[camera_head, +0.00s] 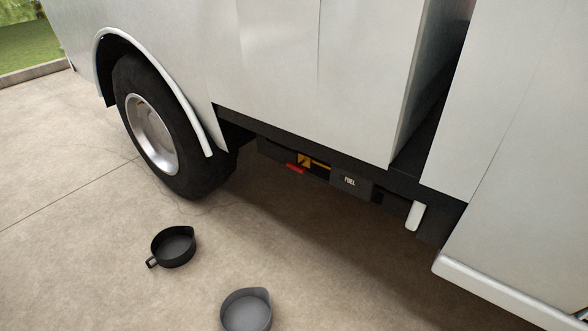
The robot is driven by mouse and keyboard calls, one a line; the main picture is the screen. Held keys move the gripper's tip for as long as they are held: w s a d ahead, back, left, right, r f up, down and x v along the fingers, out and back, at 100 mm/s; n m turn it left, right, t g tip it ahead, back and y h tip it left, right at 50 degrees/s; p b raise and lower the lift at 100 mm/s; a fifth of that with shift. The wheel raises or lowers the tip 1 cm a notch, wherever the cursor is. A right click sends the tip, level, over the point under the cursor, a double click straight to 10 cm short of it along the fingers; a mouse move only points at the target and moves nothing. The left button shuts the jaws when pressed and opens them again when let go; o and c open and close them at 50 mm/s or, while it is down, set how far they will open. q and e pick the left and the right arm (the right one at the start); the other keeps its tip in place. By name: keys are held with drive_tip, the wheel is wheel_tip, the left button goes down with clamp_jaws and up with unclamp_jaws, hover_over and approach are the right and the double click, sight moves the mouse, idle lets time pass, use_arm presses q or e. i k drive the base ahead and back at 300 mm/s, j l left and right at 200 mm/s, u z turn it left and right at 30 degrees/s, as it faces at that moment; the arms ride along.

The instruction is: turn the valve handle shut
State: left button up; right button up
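A small red handle (296,169) shows low under the side of the white truck, beside a yellow-orange part (304,160). It looks like the valve handle, but it is too small here to tell its exact turn position. To its right is a dark box marked "FUEL" (350,182).
The truck's rear wheel (153,133) stands left of the handle. A black pan (173,247) and a grey pan (246,311) sit on the concrete floor in front. An open panel (429,75) sticks out at the right. A white step edge (505,290) is lower right.

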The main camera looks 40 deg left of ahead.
sight(298, 167)
drive_tip(key=j, duration=1.75)
drive_tip(key=i+j, duration=0.15)
drive_tip(key=j, duration=0.6)
drive_tip(key=j+u, duration=0.1)
drive_tip(key=j, duration=0.65)
drive_tip(key=i+j, duration=0.25)
drive_tip(key=j, duration=0.1)
